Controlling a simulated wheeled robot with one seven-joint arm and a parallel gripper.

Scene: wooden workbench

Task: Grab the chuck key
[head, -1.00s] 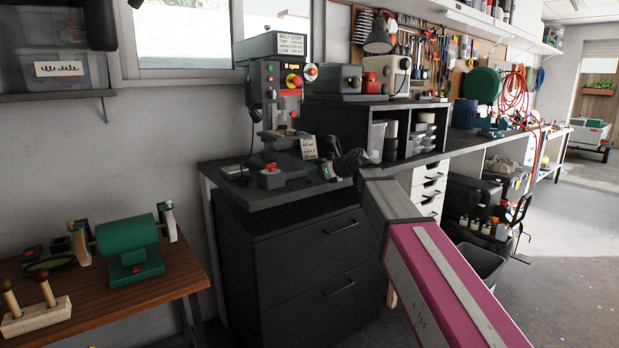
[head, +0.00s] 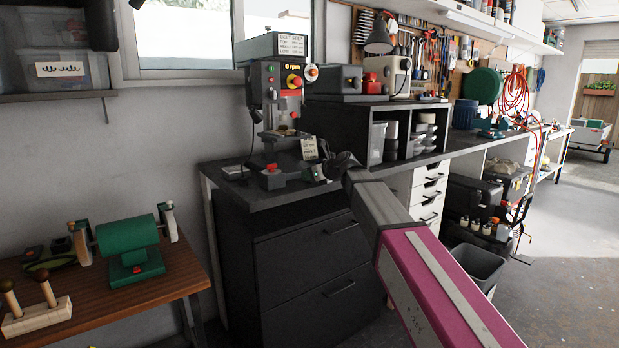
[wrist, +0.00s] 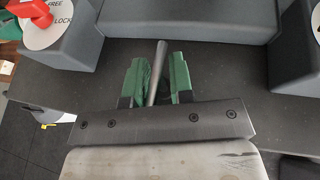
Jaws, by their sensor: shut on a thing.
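In the wrist view, the two green fingertips of my gripper (wrist: 154,82) are closed around a slim grey metal rod, which I take to be the chuck key (wrist: 157,70). The rod stands up between the fingers, slightly tilted, and its lower end is hidden by the gripper body. In the head view, my gripper (head: 318,171) is small and dark beside the drill press, over the right part of the bench top. The chuck key cannot be made out there.
The drill press (head: 278,95) stands on the black cabinet (head: 300,265), with a red-buttoned switch box (head: 271,178) in front. A black shelf unit (head: 345,125) is close behind my gripper. In the wrist view, grey blocks and a red lever (wrist: 30,10) lie ahead.

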